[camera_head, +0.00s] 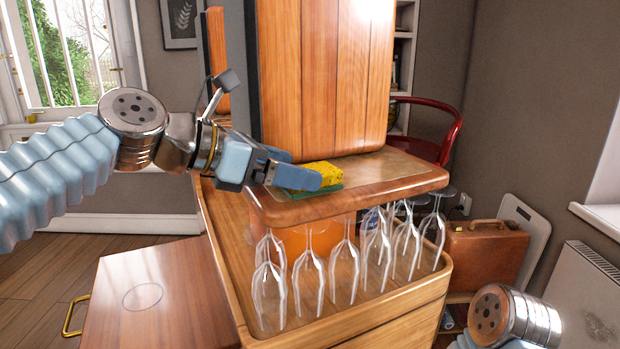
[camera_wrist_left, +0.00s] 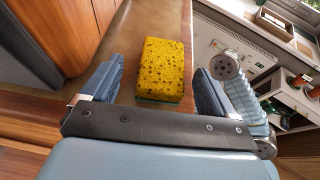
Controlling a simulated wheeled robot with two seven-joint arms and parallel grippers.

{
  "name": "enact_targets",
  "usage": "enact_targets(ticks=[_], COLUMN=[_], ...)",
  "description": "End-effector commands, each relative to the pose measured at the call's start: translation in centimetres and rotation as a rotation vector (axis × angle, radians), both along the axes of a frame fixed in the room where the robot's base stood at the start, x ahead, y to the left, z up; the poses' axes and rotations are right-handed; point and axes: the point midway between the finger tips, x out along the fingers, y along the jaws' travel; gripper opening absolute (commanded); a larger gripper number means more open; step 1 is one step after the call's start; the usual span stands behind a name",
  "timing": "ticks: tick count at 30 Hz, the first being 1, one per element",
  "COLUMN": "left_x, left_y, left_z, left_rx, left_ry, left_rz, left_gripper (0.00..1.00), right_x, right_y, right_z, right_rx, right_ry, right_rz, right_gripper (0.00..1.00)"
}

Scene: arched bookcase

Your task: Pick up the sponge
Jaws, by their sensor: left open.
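The sponge (camera_head: 322,173) is yellow with dark pores and a green underside. It lies on the wooden shelf (camera_head: 395,180) of the cabinet, near its left end. My left gripper (camera_head: 299,168) reaches in from the left at the sponge, and its near finger hides part of it. In the left wrist view the sponge (camera_wrist_left: 164,70) lies ahead of and between the two open fingers of the left gripper (camera_wrist_left: 158,88), with gaps on both sides. Part of my right arm shows at the bottom right, but its gripper is out of view.
Several stemmed glasses (camera_head: 308,275) hang upside down under the shelf. A tall wooden panel (camera_head: 325,75) rises behind the sponge. A red chair (camera_head: 440,125) and a brown suitcase (camera_head: 485,255) stand to the right. The shelf right of the sponge is clear.

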Motion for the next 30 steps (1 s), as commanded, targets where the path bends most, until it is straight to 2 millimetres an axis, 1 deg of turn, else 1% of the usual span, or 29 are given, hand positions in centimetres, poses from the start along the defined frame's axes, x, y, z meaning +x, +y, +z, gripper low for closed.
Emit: enact_targets(ticks=[1,3,6,9,14,15,25,26,30], left_x=[0.2,0.6,1.2,1.5,1.5,1.5,1.5,1.5,1.5], left_y=[-0.9,-2.0,-3.0,-3.4,-3.4,-3.4,-3.4,-3.4,-3.4], left_z=[-0.3,-0.7,-1.2,-1.3,-1.3,-1.3,-1.3,-1.3,-1.3], left_rx=[0.001,0.001,0.001,0.0,0.0,0.0,0.0,0.0,0.0], left_ry=[0.003,0.002,0.002,0.0,0.0,0.0,0.0,0.0,0.0], left_rz=[-0.005,-0.005,-0.003,-0.001,-0.001,-0.001,-0.001,-0.001,-0.001], left_gripper=[0.88,0.88,0.88,0.88,0.88,0.87,0.36,0.34,0.33], right_x=[0.0,0.0,0.0,0.0,0.0,0.0,0.0,0.0,0.0], right_y=[0.0,0.0,0.0,0.0,0.0,0.0,0.0,0.0,0.0], right_z=[0.0,0.1,0.0,0.0,0.0,0.0,0.0,0.0,0.0], right_rx=[0.0,0.0,0.0,0.0,0.0,0.0,0.0,0.0,0.0], right_ry=[0.0,0.0,0.0,0.0,0.0,0.0,0.0,0.0,0.0], right_rz=[0.0,0.0,0.0,0.0,0.0,0.0,0.0,0.0,0.0], right_gripper=[0.43,0.43,0.43,0.43,0.43,0.43,0.43,0.43,0.43])
